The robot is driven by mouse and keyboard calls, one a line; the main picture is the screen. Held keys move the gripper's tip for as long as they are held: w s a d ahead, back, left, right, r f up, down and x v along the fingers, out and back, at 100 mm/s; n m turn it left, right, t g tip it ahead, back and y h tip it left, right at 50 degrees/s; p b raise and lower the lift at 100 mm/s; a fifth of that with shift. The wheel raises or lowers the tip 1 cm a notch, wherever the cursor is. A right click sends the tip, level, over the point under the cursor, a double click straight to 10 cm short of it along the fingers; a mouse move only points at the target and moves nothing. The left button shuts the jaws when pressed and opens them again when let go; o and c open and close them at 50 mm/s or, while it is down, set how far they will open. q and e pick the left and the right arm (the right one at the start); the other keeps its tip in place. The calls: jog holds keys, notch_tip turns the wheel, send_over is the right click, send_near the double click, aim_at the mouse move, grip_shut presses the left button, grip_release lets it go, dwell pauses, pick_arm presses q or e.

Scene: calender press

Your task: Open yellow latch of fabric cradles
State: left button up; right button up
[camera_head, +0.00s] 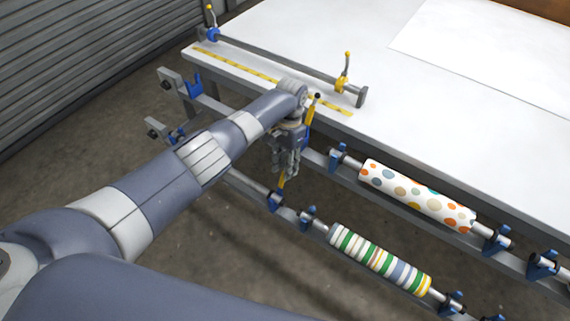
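My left gripper (286,164) points down at the front edge of the table, beside the blue fabric cradle there. A yellow latch (309,111) with a black tip stands up just right of the gripper, very close to it; I cannot tell whether they touch. A second yellow latch (282,180) shows lower down, just below the fingers, by a blue cradle (275,201) on the lower rail. The fingers are small and partly overlap the cradle, so their opening is unclear. My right gripper is out of view.
A dotted fabric roll (415,195) rests on the upper rail and a striped roll (380,259) on the lower one, both right of the gripper. A shutter wall (80,60) stands left.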

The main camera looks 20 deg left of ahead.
pick_arm(q)
jog(key=v, duration=1.2)
jog(key=shift+a, duration=0.1)
